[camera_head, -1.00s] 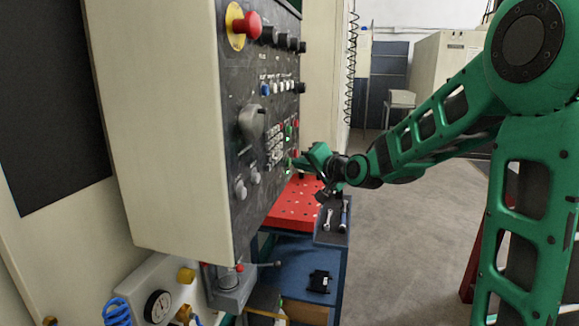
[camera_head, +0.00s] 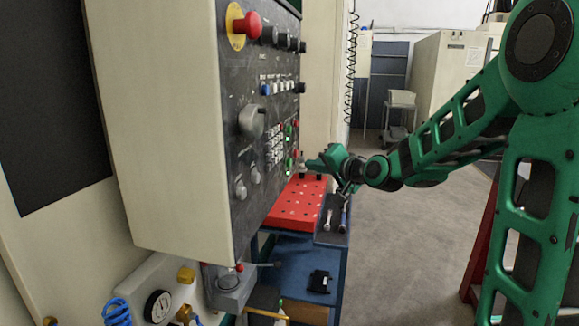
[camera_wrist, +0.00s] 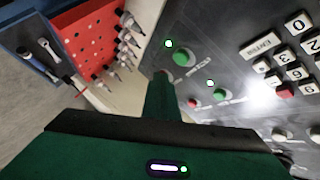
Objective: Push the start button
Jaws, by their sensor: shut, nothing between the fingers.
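The dark control panel (camera_head: 235,110) carries several buttons and knobs. Two green buttons show in the wrist view: one (camera_wrist: 183,57) near the top and one (camera_wrist: 222,96) lower right, each with a lit green lamp nearby. I cannot read the labels, so I cannot tell which is the start button. My gripper (camera_head: 304,163) is shut and empty at the panel's right edge, beside the lower green buttons. In the wrist view my gripper's fingertips (camera_wrist: 161,76) point toward the panel, left of and below the upper green button. They look apart from it.
A red button (camera_wrist: 193,103) and a white keypad (camera_wrist: 270,62) are close by on the panel. A red emergency stop (camera_head: 247,24) is at its top. A red perforated board (camera_head: 297,205) and a tray with wrenches (camera_head: 334,222) lie below. Open floor is to the right.

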